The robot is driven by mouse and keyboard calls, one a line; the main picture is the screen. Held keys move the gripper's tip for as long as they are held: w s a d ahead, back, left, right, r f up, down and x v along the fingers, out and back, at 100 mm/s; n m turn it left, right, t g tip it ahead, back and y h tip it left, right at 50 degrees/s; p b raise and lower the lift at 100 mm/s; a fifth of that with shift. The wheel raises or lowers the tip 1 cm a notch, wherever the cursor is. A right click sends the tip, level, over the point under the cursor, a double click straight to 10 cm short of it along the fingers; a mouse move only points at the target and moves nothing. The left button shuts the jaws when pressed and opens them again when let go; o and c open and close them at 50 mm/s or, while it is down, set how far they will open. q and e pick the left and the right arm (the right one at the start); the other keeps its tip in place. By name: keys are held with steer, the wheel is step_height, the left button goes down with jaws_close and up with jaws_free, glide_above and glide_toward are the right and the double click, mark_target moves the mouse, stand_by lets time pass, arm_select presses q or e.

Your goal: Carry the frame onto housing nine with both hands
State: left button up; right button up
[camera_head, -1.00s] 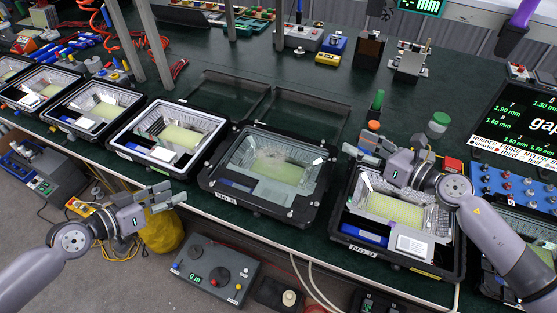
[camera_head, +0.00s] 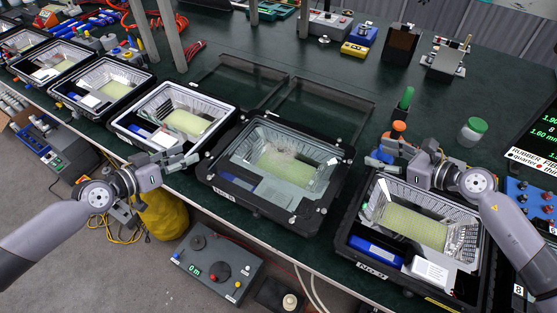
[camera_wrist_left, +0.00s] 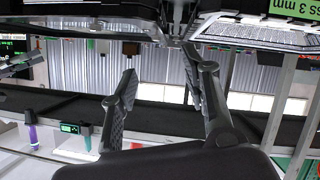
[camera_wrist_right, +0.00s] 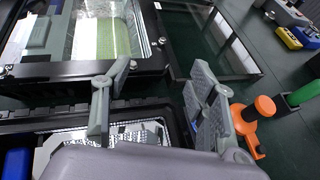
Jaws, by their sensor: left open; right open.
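A black frame with a clear glass pane (camera_head: 238,140) lies over the housing in the middle of the bench in the head view. Housing nine (camera_head: 352,243), marked "No 9", stands to its right, open at the top, with a yellow-green LED panel and a blue block inside. My left gripper (camera_head: 188,158) is open and empty, close to the frame's left side. My right gripper (camera_head: 390,150) is open and empty, above the back edge of housing nine, right of the frame. The right wrist view shows a black frame edge (camera_wrist_right: 60,72) beyond the fingers.
A white-rimmed housing (camera_head: 128,128) stands left of the frame. Two dark glazed panels (camera_head: 325,112) lie flat behind it. An orange-topped item (camera_head: 398,127), a green-topped stick and a green-lidded jar (camera_head: 472,132) stand behind housing nine.

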mark_target(224, 140)
arm_select(q)
steer(key=x, duration=1.4)
steer(key=shift+w+d+f, duration=0.1)
steer(key=shift+w, duration=0.15)
arm_select(e)
steer(key=x, duration=1.4)
steer(key=shift+w+a, duration=0.25)
arm_select(q)
steer(key=shift+c, duration=0.5)
arm_select(e)
steer(key=shift+c, duration=0.4)
arm_select(q)
steer(key=c, duration=0.9)
arm_select(e)
steer(key=c, duration=0.9)
arm_select(q)
jaws_close()
arm_select(e)
steer(key=shift+d, duration=0.1)
jaws_close()
